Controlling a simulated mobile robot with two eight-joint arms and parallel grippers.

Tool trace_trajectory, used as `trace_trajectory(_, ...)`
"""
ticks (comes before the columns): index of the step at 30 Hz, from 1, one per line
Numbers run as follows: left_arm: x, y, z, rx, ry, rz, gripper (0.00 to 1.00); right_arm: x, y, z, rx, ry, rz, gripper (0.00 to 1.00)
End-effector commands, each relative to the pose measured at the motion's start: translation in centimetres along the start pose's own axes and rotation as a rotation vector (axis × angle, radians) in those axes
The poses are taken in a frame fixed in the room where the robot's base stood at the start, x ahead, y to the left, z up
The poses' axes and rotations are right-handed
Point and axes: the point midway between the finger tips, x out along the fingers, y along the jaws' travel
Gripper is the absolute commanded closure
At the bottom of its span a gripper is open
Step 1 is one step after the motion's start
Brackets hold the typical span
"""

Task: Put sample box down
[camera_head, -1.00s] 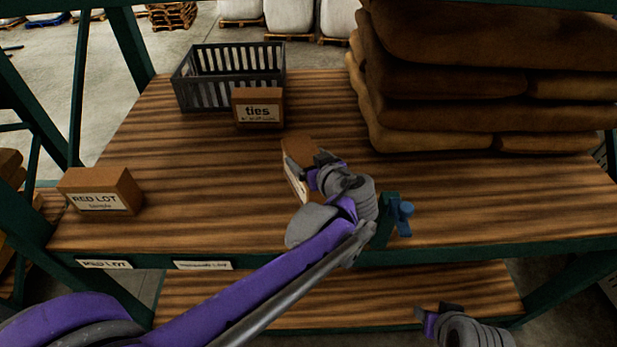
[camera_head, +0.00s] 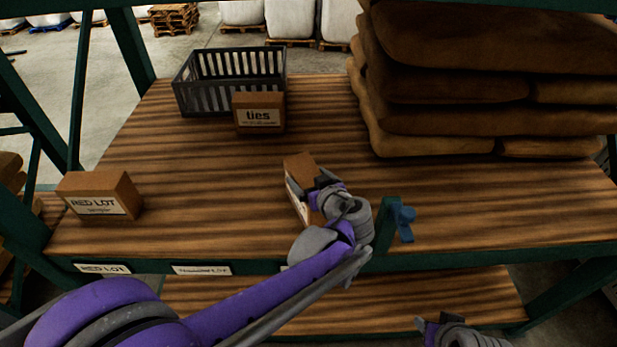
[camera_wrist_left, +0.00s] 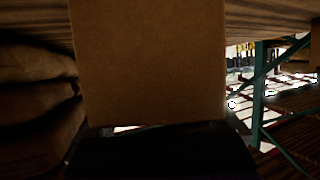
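The sample box (camera_head: 300,169), a brown carton with a pale label on its left face, is at the middle of the wooden shelf top (camera_head: 200,160). My left gripper (camera_head: 318,190) is shut on its near end, and the box is turned at an angle. In the left wrist view the box (camera_wrist_left: 148,65) fills the middle, between the fingers. I cannot tell whether its underside touches the shelf. Another brown box labelled RED LOT (camera_head: 98,195) stands at the left. My right gripper (camera_head: 428,322) is low at the bottom, in front of the lower shelf; its fingers are too small to read.
A dark slatted crate (camera_head: 190,95) and a box labelled ties (camera_head: 259,113) stand at the back. Stacked brown sacks (camera_head: 430,115) fill the back right. A green bracket with a blue part (camera_head: 403,222) is at the front edge. The shelf left of the held box is clear.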

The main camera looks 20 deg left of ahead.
Motion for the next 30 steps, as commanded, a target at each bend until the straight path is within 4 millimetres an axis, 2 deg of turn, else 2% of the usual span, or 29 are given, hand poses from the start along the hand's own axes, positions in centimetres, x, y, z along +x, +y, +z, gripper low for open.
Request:
trace_trajectory(8,-0.1,0.0,-0.2,0.0,0.0,0.0,0.0,-0.1,0.0,-0.1,0.0,0.001,0.0,0.5)
trace_trajectory(11,-0.7,0.0,-0.4,0.001,0.0,0.001,0.0,-0.1,0.0,-0.2,0.0,0.002,0.0,0.5)
trace_trajectory(14,-2.2,0.1,-0.3,0.001,-0.001,0.004,0.0,-0.1,0.0,-0.1,0.0,0.001,0.0,0.5)
trace_trajectory(24,-9.4,0.1,-0.2,0.002,-0.001,0.005,0.0,0.1,0.0,0.2,0.0,-0.002,0.0,0.5)
trace_trajectory(30,-11.7,0.0,-0.3,0.002,-0.001,0.002,0.0,0.2,0.0,0.3,0.0,-0.003,0.0,0.5)
